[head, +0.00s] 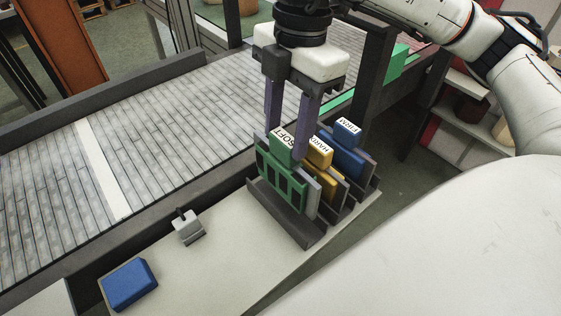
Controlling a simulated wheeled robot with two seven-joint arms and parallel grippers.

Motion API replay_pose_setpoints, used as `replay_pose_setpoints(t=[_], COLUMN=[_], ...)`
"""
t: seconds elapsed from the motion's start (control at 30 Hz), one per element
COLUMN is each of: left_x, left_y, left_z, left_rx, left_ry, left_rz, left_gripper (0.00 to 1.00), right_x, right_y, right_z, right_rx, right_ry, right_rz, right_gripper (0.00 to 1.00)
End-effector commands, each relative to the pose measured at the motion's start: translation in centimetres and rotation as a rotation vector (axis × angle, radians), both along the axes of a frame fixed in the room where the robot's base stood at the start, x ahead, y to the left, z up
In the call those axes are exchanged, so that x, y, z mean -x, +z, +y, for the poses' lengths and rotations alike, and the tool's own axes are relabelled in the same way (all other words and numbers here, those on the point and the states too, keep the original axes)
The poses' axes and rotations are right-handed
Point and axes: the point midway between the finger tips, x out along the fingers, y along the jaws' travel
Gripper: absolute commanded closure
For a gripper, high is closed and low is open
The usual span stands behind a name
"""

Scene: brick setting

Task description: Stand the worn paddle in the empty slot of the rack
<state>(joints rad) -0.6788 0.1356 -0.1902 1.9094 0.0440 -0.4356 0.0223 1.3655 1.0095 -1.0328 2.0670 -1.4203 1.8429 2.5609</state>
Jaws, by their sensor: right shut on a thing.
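A green paddle (268,178) labelled SOFT, with dark rectangular patches on its face, is upright at the front of the dark rack (287,222). My right gripper (285,140) points down from above and is shut on the tab at its top. The paddle's lower edge is at the front slot; I cannot tell whether it rests on the slot's bottom. Behind it in the rack stand a yellow paddle (319,155) labelled HARD and a blue paddle (347,135) labelled FIRM. My left gripper is not in view.
The rack stands on a pale ledge (225,262) beside a slatted conveyor (150,150). A small grey fixture (187,230) and a blue block (129,284) are to the left. A dark post (371,75) rises close behind the rack. The ledge between fixture and rack is clear.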

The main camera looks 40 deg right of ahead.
Motion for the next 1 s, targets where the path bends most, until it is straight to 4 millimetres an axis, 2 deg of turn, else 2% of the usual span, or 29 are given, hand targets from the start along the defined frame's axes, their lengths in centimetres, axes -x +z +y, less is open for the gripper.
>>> replay_pose_setpoints(t=[0.1, 0.37, 0.53, 0.93, 0.97, 1.0], left_x=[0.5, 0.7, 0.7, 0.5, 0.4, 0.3], left_y=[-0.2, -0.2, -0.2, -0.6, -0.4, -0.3], left_z=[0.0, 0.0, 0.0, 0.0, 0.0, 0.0], left_rx=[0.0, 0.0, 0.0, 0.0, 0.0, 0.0], left_ry=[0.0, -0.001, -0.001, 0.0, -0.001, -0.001], left_rz=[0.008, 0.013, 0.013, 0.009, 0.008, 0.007], left_gripper=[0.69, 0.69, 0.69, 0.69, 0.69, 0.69], right_x=[0.1, 0.0, 0.0, 0.0, 0.0, 0.0], right_y=[-2.1, -4.2, -6.5, -7.4, -7.3, -7.3], right_z=[0.0, 0.0, 0.0, 0.0, 0.0, 0.0], right_rx=[0.0, -0.001, -0.001, -0.001, 0.0, 0.0], right_ry=[-0.001, 0.001, 0.0, 0.002, 0.001, 0.001], right_rz=[0.002, 0.0, 0.0, -0.002, -0.001, -0.001], right_gripper=[1.0, 1.0, 1.0, 1.0, 0.52, 0.45])
